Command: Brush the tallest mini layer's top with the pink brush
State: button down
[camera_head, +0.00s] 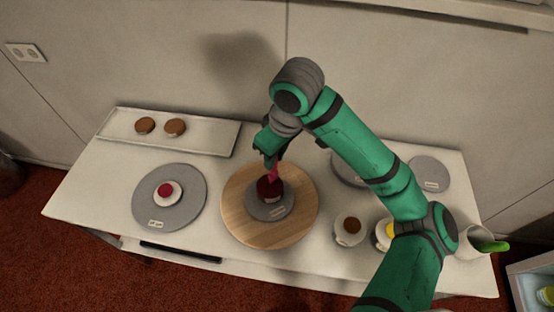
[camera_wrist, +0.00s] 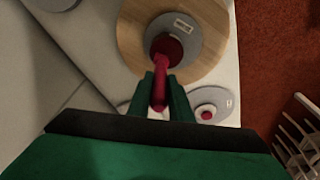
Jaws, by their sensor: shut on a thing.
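My gripper (camera_head: 269,152) is shut on the pink brush (camera_head: 273,174), whose handle also shows between the fingers in the wrist view (camera_wrist: 160,80). The brush points down at a dark red mini layer (camera_head: 270,190) on a grey disc (camera_head: 268,212). The disc sits on a round wooden turntable (camera_head: 236,217). The brush tip overlaps the layer's top in both views; I cannot tell whether it touches. Other mini layers are a red-topped one (camera_head: 166,190) on the left grey turntable (camera_head: 160,215) and a brown-topped one (camera_head: 352,226) right of the wooden turntable.
A white tray (camera_head: 205,143) with two brown rounds stands at the back left. Grey discs (camera_head: 430,172) lie at the back right, partly behind my arm. A yellow item (camera_head: 389,231) and a cup with a green handle (camera_head: 490,246) are at the right. A black bar (camera_head: 180,252) lies along the front edge.

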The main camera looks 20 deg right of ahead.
jog(key=shift+w, duration=0.7)
jog(key=shift+w+a+v, duration=0.1)
jog(key=shift+w+v, duration=0.1)
jog(key=shift+v, duration=0.95)
jog(key=shift+w+a+v, duration=0.1)
jog(key=shift+w+v, duration=0.15)
jog(key=shift+v, duration=0.9)
jog(key=shift+w+a+v, duration=0.1)
jog(key=shift+w+v, duration=0.1)
jog(key=shift+v, duration=0.95)
jog(key=shift+r, duration=0.2)
jog(key=shift+a+f, duration=0.1)
jog(key=s+x, duration=0.1)
jog(key=x, duration=0.5)
jog(key=shift+f, duration=0.25)
jog(key=shift+w+a+f, duration=0.15)
jog(key=shift+w+f, duration=0.05)
jog(key=shift+f, duration=0.15)
